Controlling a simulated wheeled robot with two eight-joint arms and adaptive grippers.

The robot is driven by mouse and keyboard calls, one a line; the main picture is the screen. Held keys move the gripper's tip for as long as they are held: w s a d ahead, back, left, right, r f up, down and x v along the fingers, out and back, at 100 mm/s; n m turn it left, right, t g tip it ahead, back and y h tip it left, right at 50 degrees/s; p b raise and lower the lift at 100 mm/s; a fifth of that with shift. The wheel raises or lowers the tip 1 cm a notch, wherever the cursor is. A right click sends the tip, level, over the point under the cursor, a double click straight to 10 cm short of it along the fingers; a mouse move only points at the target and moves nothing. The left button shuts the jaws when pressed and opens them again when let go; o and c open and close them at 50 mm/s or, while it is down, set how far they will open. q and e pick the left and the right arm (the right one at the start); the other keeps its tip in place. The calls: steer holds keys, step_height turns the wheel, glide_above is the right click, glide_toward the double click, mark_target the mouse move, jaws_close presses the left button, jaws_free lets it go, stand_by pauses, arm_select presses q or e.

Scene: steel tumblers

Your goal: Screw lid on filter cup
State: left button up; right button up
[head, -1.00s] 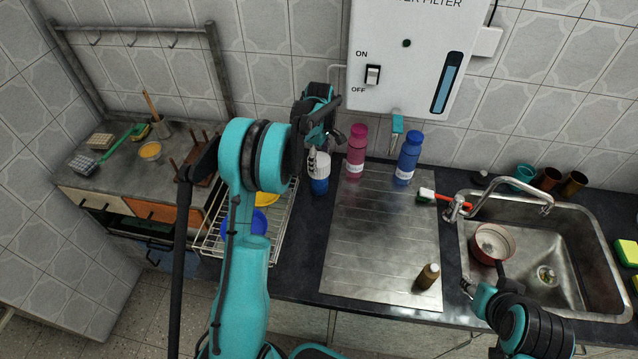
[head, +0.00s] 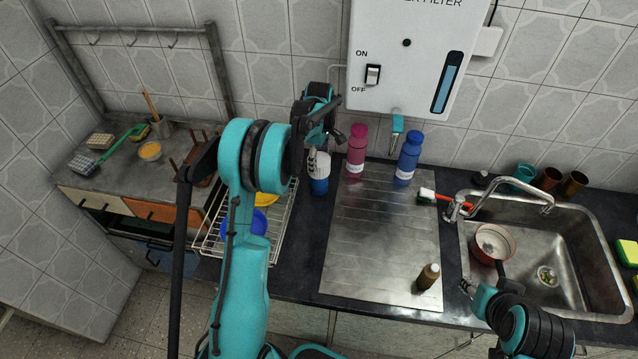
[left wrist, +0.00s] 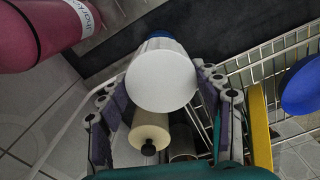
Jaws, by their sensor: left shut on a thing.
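The filter cup (head: 319,187) has a blue body and stands upright on the dark counter, left of the steel drainboard. Its white lid (head: 321,161) sits on top, and the left gripper partly hides it. In the left wrist view the round white lid (left wrist: 162,80) faces the camera, with the blue body (left wrist: 160,42) behind it. My left gripper (left wrist: 160,82) is shut on the lid, with a finger on either side. How tightly the lid sits on the cup cannot be seen. My right gripper (head: 467,288) is near the sink's front left corner; its opening is too small to tell.
A pink bottle (head: 356,150) and a blue bottle (head: 408,158) stand close by on the right, under the wall-mounted filter box (head: 405,60). A wire dish rack (head: 283,222) is just left of the cup. A small brown bottle (head: 428,277) stands on the mostly clear drainboard (head: 380,240).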

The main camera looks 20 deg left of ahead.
arm_select(q)
steer(key=shift+f+b, duration=0.7)
steer(key=shift+b, duration=0.15)
stand_by(3.9)
steer(key=shift+o, duration=0.7)
steer(key=c, duration=0.6)
steer(key=m, duration=0.4)
steer(key=shift+m, duration=1)
